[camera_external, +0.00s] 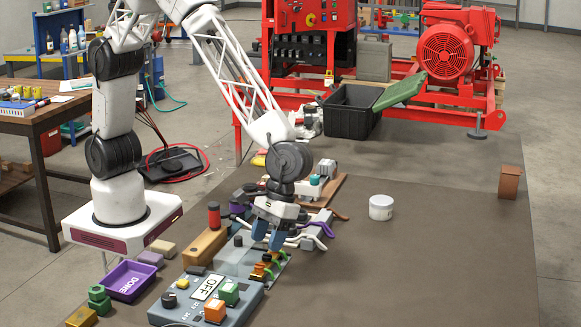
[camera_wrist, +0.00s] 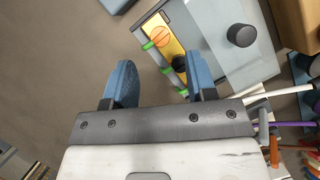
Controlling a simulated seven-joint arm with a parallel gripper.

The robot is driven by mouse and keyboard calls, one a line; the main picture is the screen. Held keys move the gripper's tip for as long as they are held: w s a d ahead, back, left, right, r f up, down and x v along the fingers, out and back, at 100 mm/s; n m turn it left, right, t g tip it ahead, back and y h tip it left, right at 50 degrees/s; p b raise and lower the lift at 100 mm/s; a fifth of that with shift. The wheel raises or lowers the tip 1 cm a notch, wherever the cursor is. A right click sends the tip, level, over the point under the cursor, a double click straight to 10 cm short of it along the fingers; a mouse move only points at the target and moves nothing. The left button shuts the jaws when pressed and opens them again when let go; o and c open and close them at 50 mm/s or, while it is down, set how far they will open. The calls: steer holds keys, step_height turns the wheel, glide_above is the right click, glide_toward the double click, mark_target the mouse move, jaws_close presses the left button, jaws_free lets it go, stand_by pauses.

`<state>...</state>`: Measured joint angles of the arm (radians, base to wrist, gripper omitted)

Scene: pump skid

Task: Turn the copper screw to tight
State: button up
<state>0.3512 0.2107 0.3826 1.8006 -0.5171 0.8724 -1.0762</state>
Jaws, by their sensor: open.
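A round orange-copper screw head (camera_wrist: 160,37) with a slot across it shows in the wrist view. It sits at the far end of a yellow strip (camera_wrist: 172,49) with green bands, along the edge of a pale grey-blue box (camera_wrist: 215,45). My gripper (camera_wrist: 160,60) is open, its blue fingers apart with nothing between them. The screw head lies just beyond the fingertips, between their lines; one finger covers part of the strip. In the external view my gripper (camera_external: 268,243) points down above the orange and yellow parts; which one is the screw I cannot tell there.
A dark knob (camera_wrist: 241,35) stands on the box. A grey control box with an OFF label (camera_external: 207,288) is in front. White and purple cables (camera_external: 318,228) lie to the right. A white jar (camera_external: 381,207) stands farther right; the mat's right side is mostly clear.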

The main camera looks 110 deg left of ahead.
steer(key=s+a+r+m+t, duration=0.1)
steer(key=s+a+r+m, duration=0.1)
steer(key=s+a+r, duration=0.4)
steer(key=s+a+r+m+t+y, duration=0.1)
steer(key=s+a+r+m, duration=0.2)
steer(key=s+a+r, duration=0.4)
steer(key=shift+a+r+m, duration=0.3)
steer(key=shift+a+r, duration=1.6)
steer(key=shift+r, duration=0.3)
steer(key=shift+s, duration=0.1)
steer(key=s+a+r+m+t+y, duration=0.1)
steer(key=s+a+m, duration=0.1)
steer(key=s+a, duration=0.3)
steer(key=s+a+r+m+y, duration=0.1)
steer(key=s+a, duration=0.4)
steer(key=s, duration=0.7)
steer(key=s+a+r+m+t, duration=0.1)
steer(key=s+a+m, duration=0.3)
steer(key=s, duration=0.4)
steer(key=shift+s+a+r+t+y, duration=0.3)
steer(key=shift+a+r+y, duration=0.15)
steer(key=shift+r, duration=0.35)
steer(key=shift+o, duration=0.5)
steer(key=shift+w, duration=0.2)
